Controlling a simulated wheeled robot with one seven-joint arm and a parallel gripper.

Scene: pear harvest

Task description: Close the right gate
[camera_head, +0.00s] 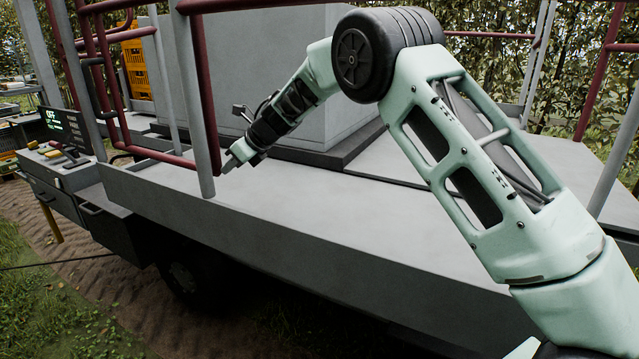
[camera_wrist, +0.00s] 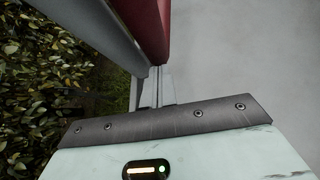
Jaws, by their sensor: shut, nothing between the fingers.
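A dark red tubular gate frame (camera_head: 150,152) stands at the left part of the grey platform edge. Whether the gate is latched, I cannot tell. My gripper (camera_head: 232,163) is shut and empty, low over the deck, just right of the post's foot. In the wrist view, my closed fingers (camera_wrist: 156,88) point toward a red bar (camera_wrist: 148,28) with a grey bar beside it. Contact between fingers and bar is unclear.
A large grey box (camera_head: 250,70) stands behind my gripper on the deck (camera_head: 330,215). Yellow crates (camera_head: 133,55) stand at the back left. A control panel (camera_head: 68,127) with a lit screen is at the left. Open deck lies in front of the box.

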